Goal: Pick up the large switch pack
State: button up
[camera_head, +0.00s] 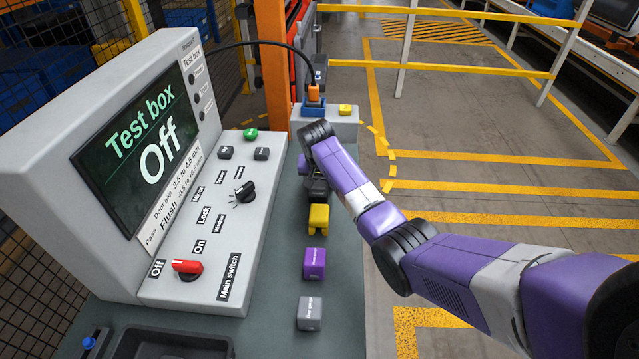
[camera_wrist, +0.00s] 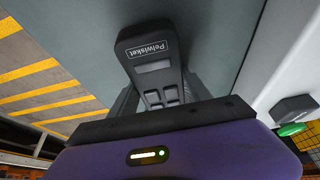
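I cannot tell for sure which thing is the large switch pack. In the wrist view a dark handheld device (camera_wrist: 152,62), with a light label, a small screen and several buttons, lies between the fingers of my gripper (camera_wrist: 160,98). A finger shows on each side of it, but contact is unclear. In the head view my gripper (camera_head: 315,185) is low over the grey-green bench, mostly hidden by my arm. A yellow block (camera_head: 318,217) is just in front of it, then a purple block (camera_head: 314,263) and a grey labelled block (camera_head: 309,312).
The test box (camera_head: 150,140) stands left, its screen reading "Off", with a red main switch (camera_head: 187,267) and a black knob (camera_head: 244,192). A grey stand (camera_head: 335,125) with a cabled orange plug (camera_head: 314,92) is behind. A dark tray (camera_head: 165,345) is at front left.

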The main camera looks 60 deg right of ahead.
aim_at(319, 180)
jog(key=c, duration=0.7)
jog(key=shift+r, duration=0.2)
notch_tip(319, 180, up, 20)
jog(key=shift+b, duration=1.05)
